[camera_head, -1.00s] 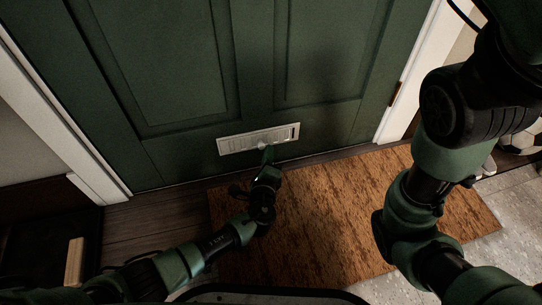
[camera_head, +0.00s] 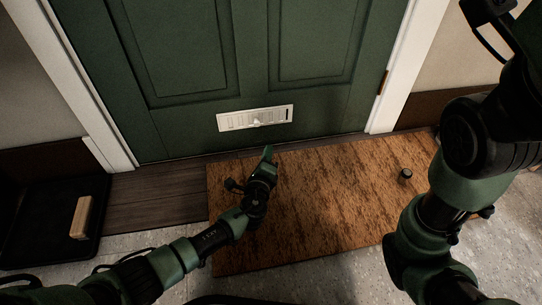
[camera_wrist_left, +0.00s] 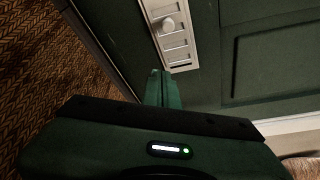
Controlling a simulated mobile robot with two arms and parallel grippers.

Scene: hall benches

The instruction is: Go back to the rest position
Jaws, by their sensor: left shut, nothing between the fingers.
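My left gripper (camera_head: 267,153) is over the brown doormat in the head view, below the door's vent plate and apart from it. Its green fingers are together with nothing between them. They also show in the left wrist view (camera_wrist_left: 162,88), just short of the plate in the picture. The pale vent plate (camera_head: 233,121) has a small round knob (camera_head: 256,123) and sits low on the green door (camera_head: 190,130). The knob also shows in the left wrist view (camera_wrist_left: 168,24). My right arm rises along the right side of the head view; its fingers do not show.
The doormat (camera_head: 320,205) lies before the door. A small dark cylinder (camera_head: 404,176) stands on its right part. A black tray (camera_head: 30,245) with a wooden block (camera_head: 81,217) is at the left. White door frame posts (camera_head: 390,70) flank the door. Grey floor is clear around the mat.

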